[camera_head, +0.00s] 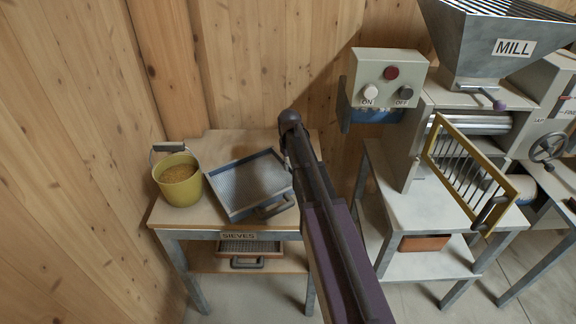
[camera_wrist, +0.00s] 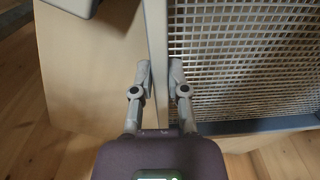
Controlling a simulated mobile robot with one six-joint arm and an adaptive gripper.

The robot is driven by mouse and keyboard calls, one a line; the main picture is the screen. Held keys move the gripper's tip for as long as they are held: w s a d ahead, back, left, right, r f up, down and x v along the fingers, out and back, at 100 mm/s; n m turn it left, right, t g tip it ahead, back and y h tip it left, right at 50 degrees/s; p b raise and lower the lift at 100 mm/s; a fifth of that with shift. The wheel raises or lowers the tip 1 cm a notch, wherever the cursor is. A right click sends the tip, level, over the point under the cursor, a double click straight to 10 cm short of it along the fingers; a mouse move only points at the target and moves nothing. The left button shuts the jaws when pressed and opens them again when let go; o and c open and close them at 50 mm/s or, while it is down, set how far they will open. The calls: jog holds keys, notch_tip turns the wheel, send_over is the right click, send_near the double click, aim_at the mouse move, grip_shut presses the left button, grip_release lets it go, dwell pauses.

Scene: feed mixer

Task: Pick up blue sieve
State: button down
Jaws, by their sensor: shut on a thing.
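The blue sieve (camera_head: 232,213), a shallow rectangular frame with a grey mesh, is at the top of the small sieve table in the head view. It looks slightly tilted, and I cannot tell whether it still touches the tabletop. In the wrist view the sieve's mesh (camera_wrist: 245,60) fills the right side. My gripper (camera_wrist: 161,78) is shut on the sieve's side rim (camera_wrist: 157,40), with one finger on each side of it. In the head view my arm hides the gripper and the sieve's right edge.
A yellow bucket of grain (camera_head: 180,183) stands left of the sieve on the table (camera_head: 190,217), labelled SIEVES. Another sieve (camera_head: 248,247) lies on the shelf below. The mill (camera_head: 480,45), its control box (camera_head: 388,82) and a yellow-framed grate (camera_head: 470,170) stand to the right.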

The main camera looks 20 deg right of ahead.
notch_tip(320, 180, up, 15)
jog(key=p, duration=1.4)
jog(key=shift+r+p, duration=0.2)
jog(key=shift+p, duration=0.1)
